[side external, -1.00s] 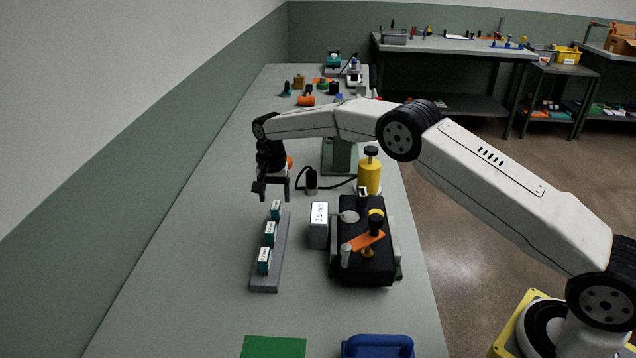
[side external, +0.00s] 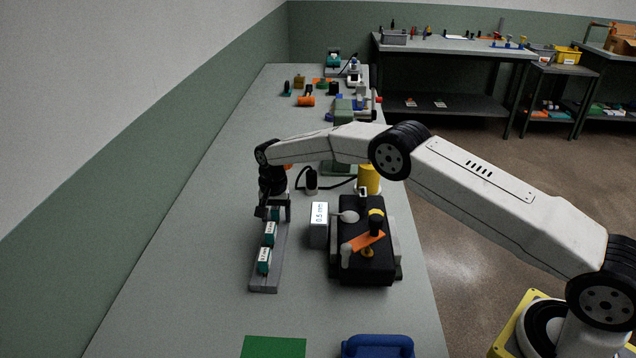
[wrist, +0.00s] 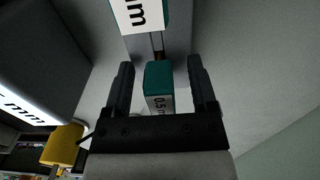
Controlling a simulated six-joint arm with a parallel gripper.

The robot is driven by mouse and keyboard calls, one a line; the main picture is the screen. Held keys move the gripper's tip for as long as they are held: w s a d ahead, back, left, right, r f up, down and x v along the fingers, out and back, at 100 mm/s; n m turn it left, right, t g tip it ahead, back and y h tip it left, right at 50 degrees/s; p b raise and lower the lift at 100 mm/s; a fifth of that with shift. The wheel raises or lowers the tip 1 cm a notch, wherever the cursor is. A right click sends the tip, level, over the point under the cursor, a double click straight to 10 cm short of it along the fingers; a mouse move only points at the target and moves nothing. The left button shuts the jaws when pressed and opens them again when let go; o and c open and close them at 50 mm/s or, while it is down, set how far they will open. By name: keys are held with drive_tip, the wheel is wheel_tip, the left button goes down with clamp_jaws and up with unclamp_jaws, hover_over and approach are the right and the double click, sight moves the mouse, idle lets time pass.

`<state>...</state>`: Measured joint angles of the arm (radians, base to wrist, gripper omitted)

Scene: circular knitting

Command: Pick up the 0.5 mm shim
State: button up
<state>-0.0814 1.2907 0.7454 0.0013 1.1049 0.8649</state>
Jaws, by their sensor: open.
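The 0.5 mm shim is a small teal block with a white label reading "0.5 m" in the wrist view (wrist: 159,82). It stands at the far end of a grey rack (side external: 266,279) and shows partly in the side view (side external: 276,213). My gripper (side external: 274,216) is lowered over that far end. In the wrist view my gripper (wrist: 160,78) is open, with one finger on each side of the shim and visible gaps between. Two more teal labelled shims stand nearer on the rack, the middle one (side external: 270,233) and the near one (side external: 264,261).
A grey block labelled 0.5 mm (side external: 319,226) stands right of the rack. Beside it is a black fixture (side external: 366,270) with an orange lever. A yellow cylinder (side external: 369,180) stands behind. A green mat (side external: 273,347) and a blue object (side external: 378,346) lie in front. The bench left of the rack is clear.

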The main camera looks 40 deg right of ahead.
idle(0.4)
clamp_jaws()
drive_tip(key=shift+r, duration=0.2)
drive_tip(key=shift+r, duration=1.45)
drive_tip(key=s+d+r, duration=0.1)
drive_tip(key=s+r, duration=0.8)
drive_tip(key=s, duration=0.5)
drive_tip(key=shift+r, duration=0.35)
